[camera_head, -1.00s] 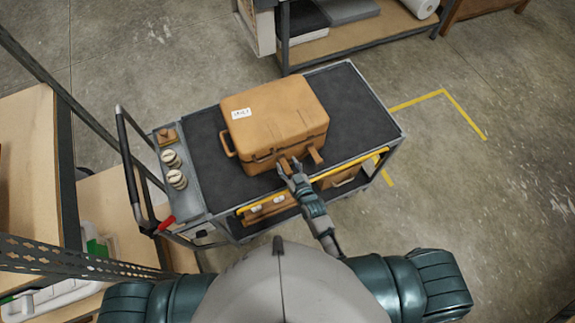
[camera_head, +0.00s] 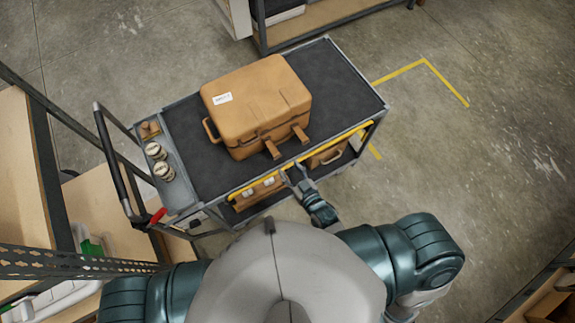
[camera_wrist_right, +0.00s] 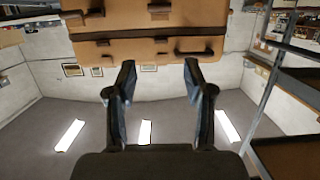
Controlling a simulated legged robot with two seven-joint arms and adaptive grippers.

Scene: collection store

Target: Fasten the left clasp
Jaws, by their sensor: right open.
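A tan case (camera_head: 255,100) with a white label lies closed on top of the cart. Two strap-like clasps stick out from its front edge, the left clasp (camera_head: 272,149) and the right clasp (camera_head: 300,133). My right gripper (camera_head: 292,172) is open and empty in front of the case, apart from the clasps, near the cart's yellow front rail. In the right wrist view the case (camera_wrist_right: 130,22) fills the top, beyond the two spread fingers of the gripper (camera_wrist_right: 158,75); nothing is between them. My left gripper is not in view.
The cart's dark top (camera_head: 335,75) is bare right of the case. Several small round items (camera_head: 160,162) stand in the grey side tray. A yellow rail (camera_head: 310,155) runs along the cart's front. More tan cases (camera_head: 325,157) sit on the lower shelf. A rack stands left.

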